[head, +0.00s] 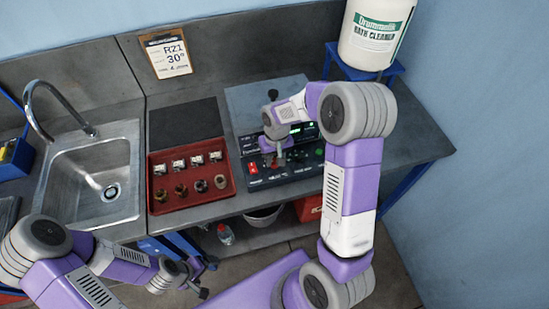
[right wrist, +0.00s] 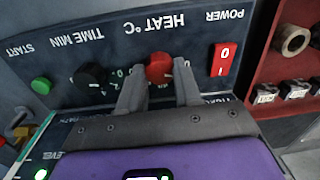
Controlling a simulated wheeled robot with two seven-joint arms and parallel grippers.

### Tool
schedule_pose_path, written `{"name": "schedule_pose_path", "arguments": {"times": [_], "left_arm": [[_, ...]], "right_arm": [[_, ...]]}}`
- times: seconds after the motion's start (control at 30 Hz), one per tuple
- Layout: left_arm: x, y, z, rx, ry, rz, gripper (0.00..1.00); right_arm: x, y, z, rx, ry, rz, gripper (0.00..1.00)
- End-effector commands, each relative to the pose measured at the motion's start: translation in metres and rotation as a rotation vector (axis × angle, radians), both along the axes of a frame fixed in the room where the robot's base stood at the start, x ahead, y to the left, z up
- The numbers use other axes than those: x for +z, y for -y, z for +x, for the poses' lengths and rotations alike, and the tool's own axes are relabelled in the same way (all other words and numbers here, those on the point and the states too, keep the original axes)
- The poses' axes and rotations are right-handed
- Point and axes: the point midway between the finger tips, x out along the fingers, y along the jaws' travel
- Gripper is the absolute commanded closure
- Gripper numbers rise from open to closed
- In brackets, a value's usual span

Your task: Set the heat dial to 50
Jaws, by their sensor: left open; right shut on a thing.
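The heat dial (right wrist: 159,68) is a round red knob on the dark control panel, under the label HEAT °C, which appears upside down in the right wrist view. My right gripper (right wrist: 158,76) is shut on it, one finger on each side. The fingers cover much of the scale, so I cannot read its setting. In the head view my right gripper (head: 276,156) reaches down onto the panel (head: 290,178) and hides the dial. My left gripper (head: 197,282) is open and empty at the lower left, in front of the bench and away from the panel.
The red power switch (right wrist: 221,60) and black time knob (right wrist: 93,75) flank the dial; a green start button (right wrist: 41,85) lies beyond. A red tray (head: 160,206) with several small parts and a sink (head: 85,180) stand left. A clipboard (head: 167,53) reads R21, 30°.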

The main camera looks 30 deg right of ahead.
Motion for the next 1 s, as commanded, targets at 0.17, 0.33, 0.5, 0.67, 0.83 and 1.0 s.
{"name": "schedule_pose_path", "arguments": {"times": [0.17,0.33,0.5,0.67,0.83,1.0], "left_arm": [[-0.005,0.000,0.000,0.000,0.000,0.000,0.09],[-0.007,0.000,0.000,0.000,0.000,0.000,0.09],[-0.006,0.000,0.000,0.000,0.000,0.000,0.09],[-0.004,0.000,0.000,0.000,0.000,0.000,0.09],[0.001,0.000,0.000,0.000,0.000,0.000,0.09],[0.009,0.000,0.000,0.000,0.000,0.000,0.09]], "right_arm": [[0.000,0.000,0.000,-0.156,0.002,-0.001,0.97],[0.001,0.000,0.000,-0.318,0.003,0.000,0.97],[0.001,0.000,-0.001,-0.480,0.002,0.000,0.97],[0.001,0.000,-0.001,-0.632,0.001,-0.001,0.97],[0.002,0.000,-0.001,-0.794,0.002,0.000,0.97],[0.003,0.000,-0.001,-0.954,0.002,-0.001,0.97]]}}
